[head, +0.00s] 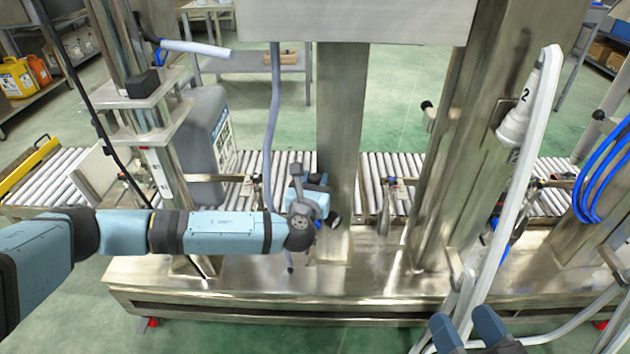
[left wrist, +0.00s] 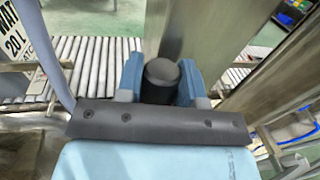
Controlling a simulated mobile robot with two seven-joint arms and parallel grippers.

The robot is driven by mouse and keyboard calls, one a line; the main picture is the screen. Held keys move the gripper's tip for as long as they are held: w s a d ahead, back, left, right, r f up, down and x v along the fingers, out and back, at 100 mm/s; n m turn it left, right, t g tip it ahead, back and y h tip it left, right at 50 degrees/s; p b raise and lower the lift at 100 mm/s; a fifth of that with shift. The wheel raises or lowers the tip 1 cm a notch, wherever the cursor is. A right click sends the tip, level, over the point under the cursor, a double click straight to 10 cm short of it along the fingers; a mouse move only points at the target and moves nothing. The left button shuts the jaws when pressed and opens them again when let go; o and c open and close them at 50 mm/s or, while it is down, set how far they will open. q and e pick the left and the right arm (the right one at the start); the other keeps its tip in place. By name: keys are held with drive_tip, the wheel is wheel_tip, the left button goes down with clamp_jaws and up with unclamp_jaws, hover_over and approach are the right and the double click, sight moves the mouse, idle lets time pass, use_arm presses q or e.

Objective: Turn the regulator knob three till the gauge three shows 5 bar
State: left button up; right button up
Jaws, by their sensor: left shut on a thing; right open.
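A dark, round-topped knob (left wrist: 162,78) sits between the two blue fingers of my left gripper (left wrist: 161,88) in the left wrist view. The fingers are shut on its sides, in front of a steel post. In the head view my left gripper (head: 328,208) is at the middle post, and my wrist hides most of the knob. I cannot read a number on this knob. No gauge face can be made out in either view, so no pressure reading shows.
Roller conveyors (head: 378,175) run behind the steel frame base (head: 250,292). A grey canister (head: 203,135) stands on them at the left. A white lance (head: 515,165) marked 2 and blue hoses (head: 598,180) are at the right. A grey hose (head: 273,110) hangs near my left wrist.

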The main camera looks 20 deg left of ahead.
use_arm(q)
drive_tip(key=shift+a+r+m+h+p, duration=0.15)
drive_tip(key=shift+m+h+p, duration=0.35)
drive_tip(key=shift+h, duration=0.5)
drive_tip(key=shift+m+h, duration=0.6)
drive_tip(key=shift+h, duration=0.1)
drive_tip(key=h, duration=0.1)
drive_tip(key=m+h, duration=0.1)
drive_tip(key=shift+f+m+g+h+b, duration=0.2)
drive_tip(key=shift+m+g+h+b, duration=0.1)
drive_tip(key=shift+r+m+h, duration=0.1)
drive_tip(key=shift+m+h, duration=0.4)
drive_tip(key=shift+h, duration=0.2)
use_arm(e)
drive_tip(key=shift+r, duration=0.2)
use_arm(q)
drive_tip(key=o, duration=0.9)
drive_tip(key=shift+o, duration=0.2)
drive_tip(key=p+v, duration=0.3)
drive_tip(key=v, duration=1)
drive_tip(key=shift+s+r, duration=0.2)
drive_tip(key=shift+s, duration=0.15)
use_arm(e)
drive_tip(key=r+t, duration=0.1)
drive_tip(key=r, duration=0.1)
drive_tip(key=r+t, duration=0.1)
drive_tip(key=r, duration=0.1)
drive_tip(key=shift+s+d+r, duration=0.2)
drive_tip(key=shift+r, duration=0.15)
